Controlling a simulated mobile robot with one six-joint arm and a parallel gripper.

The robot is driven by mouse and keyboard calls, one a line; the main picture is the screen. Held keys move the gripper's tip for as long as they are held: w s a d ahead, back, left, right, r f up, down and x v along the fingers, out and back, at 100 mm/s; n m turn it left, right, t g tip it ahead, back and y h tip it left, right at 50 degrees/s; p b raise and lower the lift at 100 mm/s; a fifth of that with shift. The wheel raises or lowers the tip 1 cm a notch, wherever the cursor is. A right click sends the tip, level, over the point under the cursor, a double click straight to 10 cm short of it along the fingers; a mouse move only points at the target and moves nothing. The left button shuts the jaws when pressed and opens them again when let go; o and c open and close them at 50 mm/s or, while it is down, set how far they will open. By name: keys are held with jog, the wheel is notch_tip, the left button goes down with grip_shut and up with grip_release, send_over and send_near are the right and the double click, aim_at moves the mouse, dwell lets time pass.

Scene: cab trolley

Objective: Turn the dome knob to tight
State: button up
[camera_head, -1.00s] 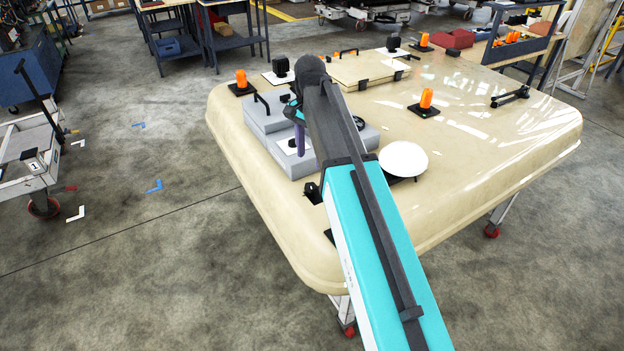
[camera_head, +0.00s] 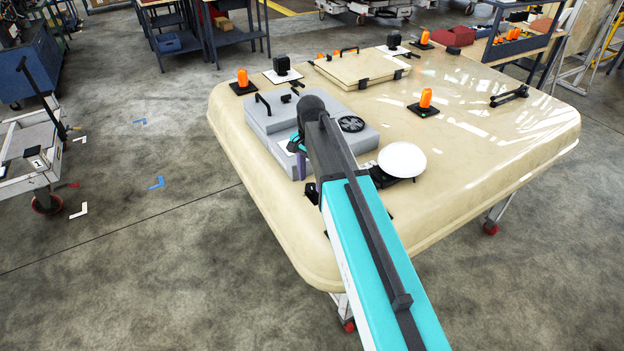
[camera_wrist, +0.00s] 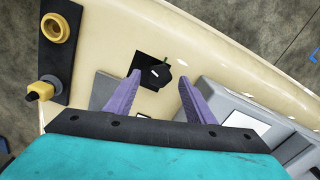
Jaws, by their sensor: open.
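In the wrist view, a black knob-like part (camera_wrist: 160,73) with a small white mark stands on a black square plate (camera_wrist: 145,58) on the cream cab roof (camera_wrist: 110,35). My gripper (camera_wrist: 159,77) is open. Its two purple fingers lie either side of this part in the picture, with nothing visibly held; contact and height are unclear. In the head view, one finger shows by the grey box, and my arm hides most of the gripper. A white dome (camera_head: 402,158) on a dark base stands right of my arm. I cannot tell which part is the dome knob.
The grey box (camera_head: 262,122) with a black fan (camera_head: 352,124) stands beyond my gripper; its side is close at right in the wrist view. Orange beacons (camera_head: 426,98) and a cream hatch (camera_head: 350,72) are farther back. The roof's right side is mostly clear.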

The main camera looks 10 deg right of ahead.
jog(key=shift+f, duration=0.75)
jog(key=c, duration=1.1)
